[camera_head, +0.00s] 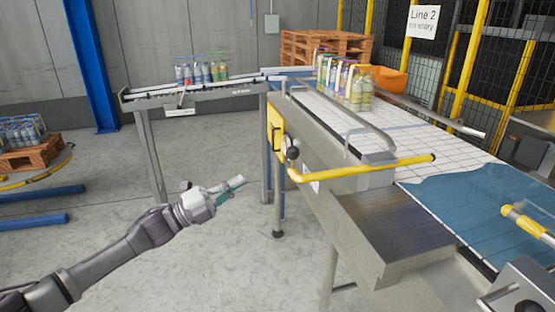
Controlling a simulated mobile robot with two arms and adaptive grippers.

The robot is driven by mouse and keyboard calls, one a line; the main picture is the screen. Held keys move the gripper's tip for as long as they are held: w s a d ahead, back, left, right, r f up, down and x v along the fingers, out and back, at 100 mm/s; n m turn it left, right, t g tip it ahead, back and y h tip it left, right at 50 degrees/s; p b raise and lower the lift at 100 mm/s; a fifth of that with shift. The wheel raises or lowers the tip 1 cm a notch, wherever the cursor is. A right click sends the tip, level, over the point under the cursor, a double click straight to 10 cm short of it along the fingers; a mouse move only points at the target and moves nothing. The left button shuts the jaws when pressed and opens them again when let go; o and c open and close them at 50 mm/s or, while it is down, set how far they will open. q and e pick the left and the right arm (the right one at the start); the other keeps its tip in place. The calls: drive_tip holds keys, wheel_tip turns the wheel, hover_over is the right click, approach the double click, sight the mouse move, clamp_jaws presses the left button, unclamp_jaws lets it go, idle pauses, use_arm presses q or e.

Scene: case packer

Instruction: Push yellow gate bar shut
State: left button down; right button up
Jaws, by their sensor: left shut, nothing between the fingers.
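The yellow gate bar (365,167) reaches from a pivot at the conveyor's near-left side out to the right, over the metal side plate and the edge of the white belt. Its free end is a rounded tip at the right. Its pivot sits by a yellow housing (275,127) with a black knob (292,153). My left gripper (241,181) is shut and empty over the floor, left of the bar's pivot and apart from it. My right gripper does not show.
The white conveyor belt (405,140) carries bottle packs (360,90) at its far end. A side conveyor (195,90) holds more bottles. A blue sheet (480,200) lies on the belt at right. Open floor (170,255) surrounds my left arm.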

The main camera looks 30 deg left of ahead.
use_arm(q)
drive_tip(key=p+x, duration=0.4)
drive_tip(key=x, duration=0.7)
drive_tip(key=shift+w, duration=0.2)
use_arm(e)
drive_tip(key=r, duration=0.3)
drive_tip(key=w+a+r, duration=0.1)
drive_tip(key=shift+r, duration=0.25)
use_arm(q)
drive_tip(key=shift+r, duration=0.1)
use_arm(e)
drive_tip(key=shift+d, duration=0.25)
use_arm(q)
drive_tip(key=w+d+b, duration=0.4)
drive_tip(key=w+d, duration=0.7)
drive_tip(key=w, duration=0.2)
drive_tip(key=shift+d+r, duration=0.2)
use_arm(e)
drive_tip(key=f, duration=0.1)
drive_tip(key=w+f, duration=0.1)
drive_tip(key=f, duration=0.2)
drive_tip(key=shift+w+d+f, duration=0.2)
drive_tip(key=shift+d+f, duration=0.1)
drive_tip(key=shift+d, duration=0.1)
use_arm(q)
drive_tip(key=shift+w, duration=0.15)
drive_tip(key=shift+b, duration=0.3)
